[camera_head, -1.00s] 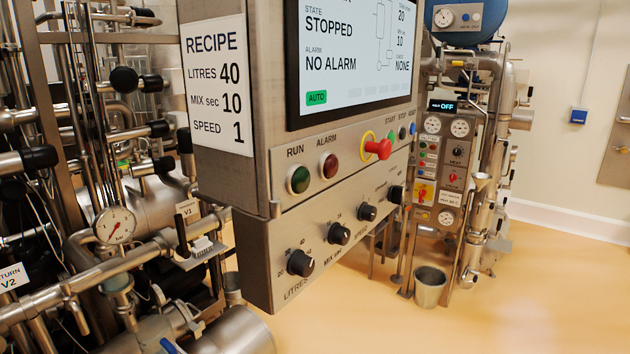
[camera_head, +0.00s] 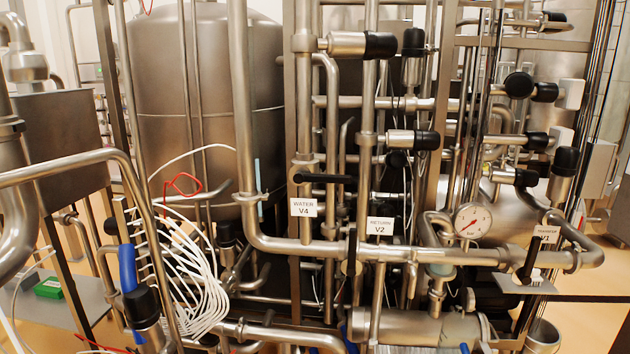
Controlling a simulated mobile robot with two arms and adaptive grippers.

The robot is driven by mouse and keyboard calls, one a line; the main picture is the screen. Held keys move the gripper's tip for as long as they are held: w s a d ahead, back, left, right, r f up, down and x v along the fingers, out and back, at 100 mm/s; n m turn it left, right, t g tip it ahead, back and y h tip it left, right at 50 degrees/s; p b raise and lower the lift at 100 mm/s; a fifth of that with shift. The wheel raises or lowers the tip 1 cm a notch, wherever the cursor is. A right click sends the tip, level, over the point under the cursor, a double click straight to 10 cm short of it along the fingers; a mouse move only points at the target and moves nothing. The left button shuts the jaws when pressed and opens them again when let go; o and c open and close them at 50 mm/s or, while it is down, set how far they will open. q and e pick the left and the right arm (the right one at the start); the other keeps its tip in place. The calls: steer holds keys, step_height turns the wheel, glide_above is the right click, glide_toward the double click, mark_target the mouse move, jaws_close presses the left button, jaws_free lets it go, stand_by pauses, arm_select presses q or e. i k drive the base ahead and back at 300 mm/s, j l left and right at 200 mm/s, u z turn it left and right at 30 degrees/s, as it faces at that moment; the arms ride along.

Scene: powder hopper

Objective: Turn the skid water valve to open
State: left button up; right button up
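The water valve's label, marked WATER V4 (camera_head: 303,207), hangs on a vertical steel pipe near the middle of the view. Just above it is a black lever handle (camera_head: 324,179), which lies level and points right, across the upright pipe. Neither of my grippers is in view, so nothing of mine is seen touching the lever.
A RETURN V2 label (camera_head: 379,226) is to the right, with an upright black handle (camera_head: 351,253) near it. A pressure gauge (camera_head: 472,221) and the V1 label (camera_head: 545,232) are farther right. A large steel tank (camera_head: 190,90) stands behind. Pipes crowd the space.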

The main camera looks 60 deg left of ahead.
mark_target(299, 177)
steer(key=u, duration=1.8)
steer(key=i+j+u, duration=0.1)
steer(key=u, duration=0.3)
